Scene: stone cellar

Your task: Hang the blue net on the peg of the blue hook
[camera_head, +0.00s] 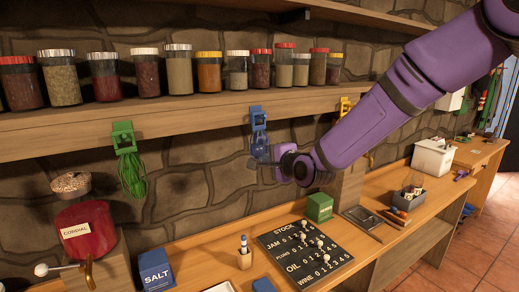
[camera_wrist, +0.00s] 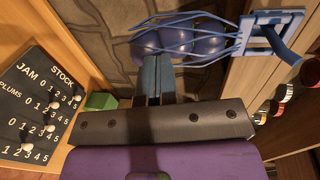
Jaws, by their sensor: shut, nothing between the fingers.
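The blue hook (camera_head: 258,114) is fixed to the front edge of the shelf; in the wrist view (camera_wrist: 262,32) its frame and peg stick out at the upper right. The blue net (camera_head: 261,146) holds several round blue-purple things and sits just below the hook. In the wrist view the net (camera_wrist: 180,42) has its strands gathered at the hook and appears to hang from it; how the loop sits on the peg is unclear. My gripper (camera_head: 255,163) is shut and empty, its fingertips (camera_wrist: 157,68) close beside the net's lower part. Touching or apart, I cannot tell.
Jars (camera_head: 180,70) line the shelf above.

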